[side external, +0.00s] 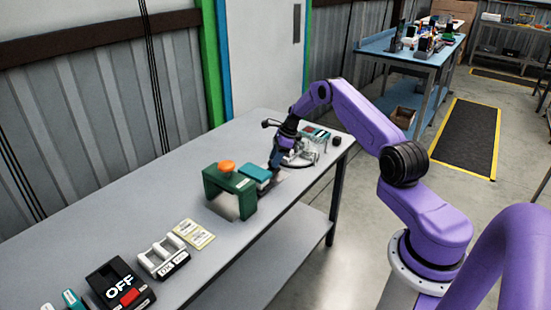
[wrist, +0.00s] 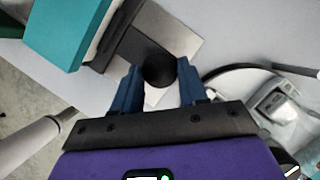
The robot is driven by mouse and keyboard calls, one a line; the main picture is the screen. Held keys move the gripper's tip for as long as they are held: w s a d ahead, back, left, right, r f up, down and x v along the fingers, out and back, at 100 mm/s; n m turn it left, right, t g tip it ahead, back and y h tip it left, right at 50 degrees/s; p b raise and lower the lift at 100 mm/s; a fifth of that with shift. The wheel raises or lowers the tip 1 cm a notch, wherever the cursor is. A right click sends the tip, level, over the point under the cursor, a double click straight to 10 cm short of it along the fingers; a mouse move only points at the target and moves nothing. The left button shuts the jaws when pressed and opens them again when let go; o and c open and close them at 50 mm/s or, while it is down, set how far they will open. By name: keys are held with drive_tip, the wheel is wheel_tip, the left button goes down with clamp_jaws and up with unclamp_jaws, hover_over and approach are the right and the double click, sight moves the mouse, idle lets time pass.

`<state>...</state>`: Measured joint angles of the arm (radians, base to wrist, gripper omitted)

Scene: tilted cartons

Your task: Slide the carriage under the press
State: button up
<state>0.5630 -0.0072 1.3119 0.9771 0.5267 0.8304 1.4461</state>
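The green press (side external: 235,187) is an arch with an orange knob (side external: 227,166) on top, standing on the bench. The carriage carries a teal block (side external: 255,172), directly right of the press and outside its arch. In the wrist view the teal block (wrist: 65,28) is at upper left, with a dark bar leading from it to a round black knob (wrist: 158,68). My gripper (wrist: 158,75) has one blue finger on each side of this knob, seemingly touching it. In the side view my gripper (side external: 274,160) is at the carriage's right end, hiding the knob.
A round metal fixture (side external: 298,152) stands close behind my gripper; its clamp (wrist: 280,98) shows in the wrist view. A yellow label card (side external: 193,234), a grey-white block (side external: 163,256) and a black OFF switch box (side external: 120,287) lie left of the press. The bench is bare behind the press.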

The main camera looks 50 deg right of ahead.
sight(252, 174)
clamp_jaws()
drive_tip(key=a, duration=1.3)
drive_tip(key=shift+a, duration=0.3)
drive_tip(key=o, duration=0.9)
unclamp_jaws()
drive_tip(key=shift+a, duration=0.15)
drive_tip(key=shift+d, duration=0.2)
drive_tip(key=shift+s+d+r, duration=0.1)
drive_tip(key=shift+d+r, duration=0.05)
drive_tip(key=shift+r, duration=0.3)
drive_tip(key=v, duration=1.6)
drive_tip(key=shift+r, duration=0.2)
